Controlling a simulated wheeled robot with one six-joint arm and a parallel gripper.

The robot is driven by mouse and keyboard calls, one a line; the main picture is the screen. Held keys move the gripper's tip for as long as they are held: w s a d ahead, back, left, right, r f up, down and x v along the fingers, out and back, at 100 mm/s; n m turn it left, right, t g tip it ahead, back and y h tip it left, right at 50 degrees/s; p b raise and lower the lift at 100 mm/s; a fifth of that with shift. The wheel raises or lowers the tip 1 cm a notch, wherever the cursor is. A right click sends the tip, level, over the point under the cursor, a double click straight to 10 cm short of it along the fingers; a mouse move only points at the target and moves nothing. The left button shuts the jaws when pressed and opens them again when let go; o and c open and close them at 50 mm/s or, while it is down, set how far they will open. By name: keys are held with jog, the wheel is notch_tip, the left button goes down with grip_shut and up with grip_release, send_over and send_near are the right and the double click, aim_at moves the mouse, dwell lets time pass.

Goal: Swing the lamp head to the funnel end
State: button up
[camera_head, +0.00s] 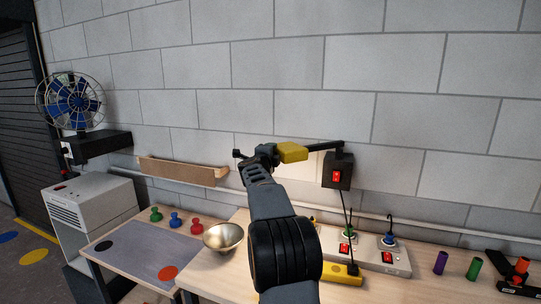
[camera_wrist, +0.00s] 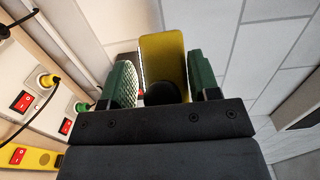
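The lamp head looks to be the yellow block (camera_head: 292,152) at the left end of a black arm (camera_head: 322,146). This arm joins a black wall box (camera_head: 337,171) with a red switch. My gripper (camera_head: 270,153) is at the block's left end. In the wrist view, my gripper (camera_wrist: 163,82) has its green-padded fingers on both sides of the yellow block (camera_wrist: 162,52). A thin light and red sliver shows between the left finger and the block, so the fingers look open around it. A metal bowl-shaped thing (camera_head: 223,238) stands on the bench; I cannot tell whether it is the funnel.
A wooden batten (camera_head: 180,171) is on the wall to the left. A fan (camera_head: 74,101) stands on a black shelf at far left. Below are a socket panel (camera_head: 371,253) with plugs, a yellow strip (camera_head: 341,273), colored pegs (camera_head: 175,219) and a grey mat (camera_head: 146,249).

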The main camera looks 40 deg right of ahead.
jog(key=shift+a, duration=0.1)
jog(key=b+v, duration=0.4)
jog(key=v, duration=0.9)
jog(key=shift+s+a, duration=0.25)
jog(key=shift+s, duration=0.05)
